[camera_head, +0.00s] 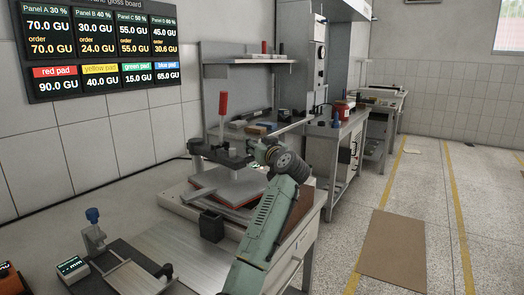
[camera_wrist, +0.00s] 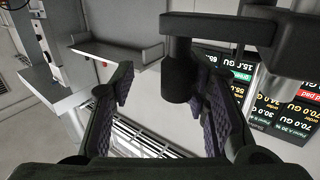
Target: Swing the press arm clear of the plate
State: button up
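The press stands on the near bench in the head view. Its dark press arm (camera_head: 224,157) lies over the pale plate (camera_head: 232,190), with an upright red-handled lever (camera_head: 222,105) above. My gripper (camera_head: 256,152) is at the right end of the press arm. In the wrist view, which is upside down, my gripper (camera_wrist: 168,95) is open, its two dark ribbed fingers apart. The dark press arm (camera_wrist: 215,28) crosses the top right, and a short black cylinder (camera_wrist: 180,78) on it shows in the gap, nearer the right finger. I cannot tell whether they touch.
A small black box (camera_head: 211,226) stands in front of the press. A blue-knobbed fixture (camera_head: 93,230) and a small meter (camera_head: 73,269) are at the front left. A shelf (camera_head: 247,60) is behind the press. The floor at the right is open, with a brown mat (camera_head: 393,252).

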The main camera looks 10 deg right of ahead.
jog(key=s+b, duration=0.1)
jog(key=s, duration=0.1)
jog(key=s+b, duration=0.1)
jog(key=s, duration=0.2)
jog(key=s+d+f+b, duration=0.1)
jog(key=s, duration=0.1)
jog(key=shift+s+d+b, duration=0.1)
jog(key=shift+s+b, duration=0.15)
jog(key=shift+b, duration=0.15)
jog(key=shift+s+r, duration=0.1)
jog(key=shift+s, duration=0.1)
jog(key=shift+s+r+b, duration=0.2)
jog(key=shift+s+b, duration=0.05)
jog(key=shift+s, duration=0.7)
jog(key=shift+s+r+b, duration=0.15)
jog(key=shift+s+b, duration=0.05)
jog(key=shift+s, duration=0.7)
jog(key=shift+c, duration=0.5)
